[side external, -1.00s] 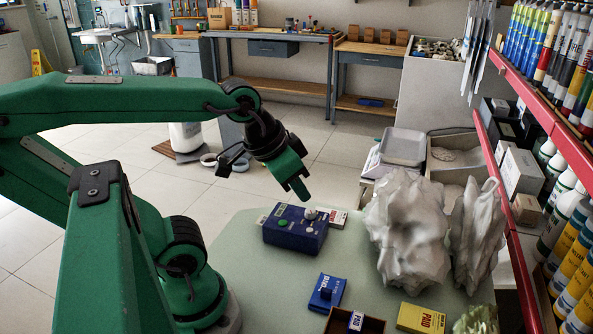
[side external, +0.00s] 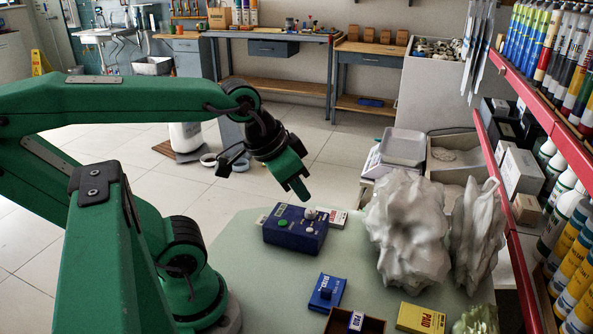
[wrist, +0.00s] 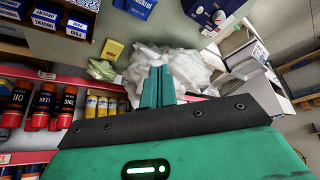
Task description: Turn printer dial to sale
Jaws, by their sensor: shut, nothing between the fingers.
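The printer (side external: 296,230) is a dark blue box on the pale green table, with a green button (side external: 283,223) and a light grey knob (side external: 310,213) on top. The knob looks like the dial; its setting is too small to read. My gripper (side external: 302,193) is shut and empty, above the printer and apart from it. In the wrist view my gripper's fingers (wrist: 158,86) are together, and part of a dark blue box shows at the top right.
Crumpled whitish bags (side external: 406,230) stand right of the printer. A blue box (side external: 327,292), a yellow PAID box (side external: 421,319) and a brown tray (side external: 371,326) lie in front. A red-edged shelf (side external: 523,90) with bottles stands at the right.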

